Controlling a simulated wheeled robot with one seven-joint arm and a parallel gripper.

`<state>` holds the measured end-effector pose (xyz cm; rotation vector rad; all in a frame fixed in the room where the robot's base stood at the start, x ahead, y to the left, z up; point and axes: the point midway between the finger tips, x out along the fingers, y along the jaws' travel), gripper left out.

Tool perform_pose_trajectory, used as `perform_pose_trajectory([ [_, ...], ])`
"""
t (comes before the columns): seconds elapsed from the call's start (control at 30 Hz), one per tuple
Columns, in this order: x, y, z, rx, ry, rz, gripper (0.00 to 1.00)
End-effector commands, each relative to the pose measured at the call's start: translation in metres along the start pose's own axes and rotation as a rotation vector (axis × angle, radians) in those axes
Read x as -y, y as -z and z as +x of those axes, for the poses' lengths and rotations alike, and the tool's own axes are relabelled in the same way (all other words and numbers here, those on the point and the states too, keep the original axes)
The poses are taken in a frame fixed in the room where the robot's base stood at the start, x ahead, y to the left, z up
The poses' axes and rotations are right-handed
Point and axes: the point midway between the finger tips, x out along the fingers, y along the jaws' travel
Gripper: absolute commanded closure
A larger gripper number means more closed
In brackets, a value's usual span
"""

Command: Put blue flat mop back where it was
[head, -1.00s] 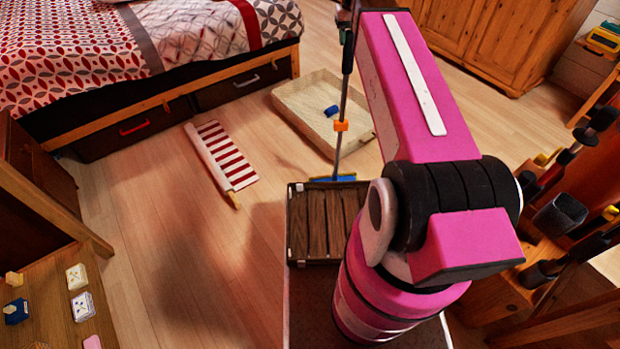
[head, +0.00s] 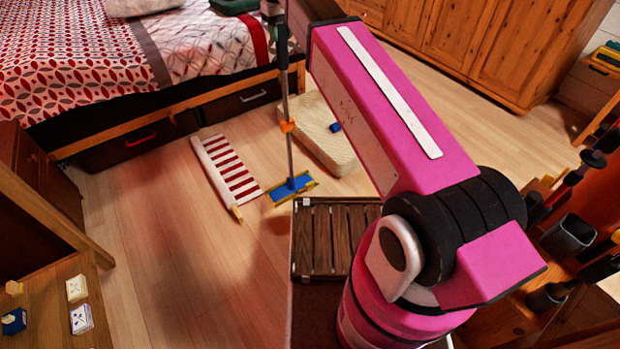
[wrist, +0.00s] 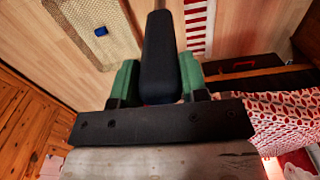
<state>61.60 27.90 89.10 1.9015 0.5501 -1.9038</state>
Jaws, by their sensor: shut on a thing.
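The blue flat mop has a long grey pole with an orange clip and a blue head (head: 292,187) with yellow ends. The pole hangs roughly upright, and the head is low over or on the floor, between the striped mat and the wooden slats; I cannot tell whether it touches the floor. My gripper, at the top of the head view, is mostly hidden by my arm. In the wrist view its green fingers (wrist: 158,84) are shut on the mop's black handle (wrist: 160,50).
A red and white striped mat (head: 226,170) lies left of the mop head. A beige woven tray (head: 318,150) with a small blue block (head: 335,127) lies behind it. The bed (head: 120,60) stands at the back left. A rack with dark holders (head: 570,235) is at right. Floor at left is clear.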

Motion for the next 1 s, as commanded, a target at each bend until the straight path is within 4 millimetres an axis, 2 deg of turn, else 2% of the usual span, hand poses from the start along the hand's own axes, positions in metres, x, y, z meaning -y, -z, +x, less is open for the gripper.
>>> perform_pose_trajectory([
  [0.2, 0.015, 0.008, -0.005, 0.000, -0.001, -0.031, 1.00],
  [0.37, 0.012, 0.007, -0.003, 0.000, -0.001, -0.031, 1.00],
  [0.57, -0.013, 0.002, 0.013, 0.000, -0.001, -0.028, 1.00],
  [1.0, -0.087, -0.009, 0.057, 0.000, 0.000, -0.029, 1.00],
])
